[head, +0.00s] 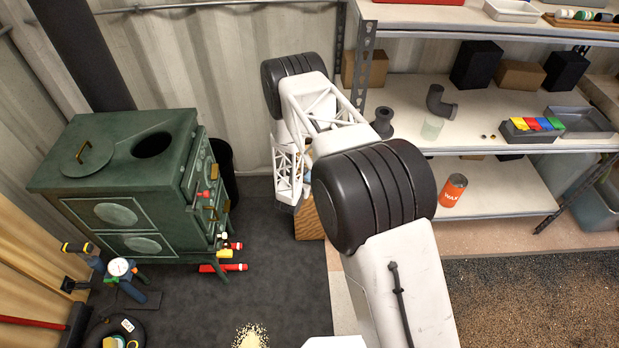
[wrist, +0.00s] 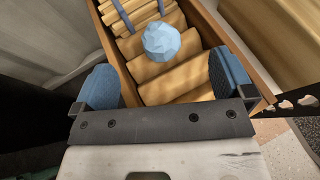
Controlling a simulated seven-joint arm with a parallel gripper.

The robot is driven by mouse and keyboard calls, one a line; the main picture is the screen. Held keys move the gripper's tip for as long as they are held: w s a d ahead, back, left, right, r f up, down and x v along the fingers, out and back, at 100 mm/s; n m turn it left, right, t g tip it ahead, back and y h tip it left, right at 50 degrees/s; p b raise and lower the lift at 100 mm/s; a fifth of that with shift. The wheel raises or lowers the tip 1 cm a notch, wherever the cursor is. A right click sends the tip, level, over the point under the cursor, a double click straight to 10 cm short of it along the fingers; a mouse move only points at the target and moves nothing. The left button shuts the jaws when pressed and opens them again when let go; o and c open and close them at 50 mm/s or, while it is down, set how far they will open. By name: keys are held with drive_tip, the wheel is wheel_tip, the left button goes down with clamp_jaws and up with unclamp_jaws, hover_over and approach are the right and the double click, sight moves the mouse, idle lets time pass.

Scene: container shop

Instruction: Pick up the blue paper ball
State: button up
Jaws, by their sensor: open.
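The blue paper ball (wrist: 161,42), pale blue and crumpled, rests on split wood and rolled logs in a wooden box (wrist: 111,42), seen in the wrist view. My gripper (wrist: 165,76) is open, with one blue-padded finger at each side of the picture. The ball lies ahead of the fingers, roughly between them in the picture, and nothing is held. In the head view my arm reaches over the wooden box (head: 309,222) on the floor and covers most of it. The ball cannot be made out there.
A green stove (head: 123,180) stands left of the box, with a black bucket (head: 221,166) behind it. A metal shelf (head: 478,110) with dark boxes and a pipe elbow stands to the right. An orange can (head: 453,190) is on its lower board. Dark floor lies in front.

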idle(0.3)
drive_tip(key=shift+x, duration=0.8)
drive_tip(key=shift+w+d+f, duration=0.2)
drive_tip(key=shift+w, duration=0.2)
drive_tip(key=shift+w, duration=0.1)
drive_tip(key=shift+x, duration=2.5)
drive_tip(key=c, duration=1.2)
drive_tip(key=shift+r, duration=0.25)
drive_tip(key=shift+r, duration=4.85)
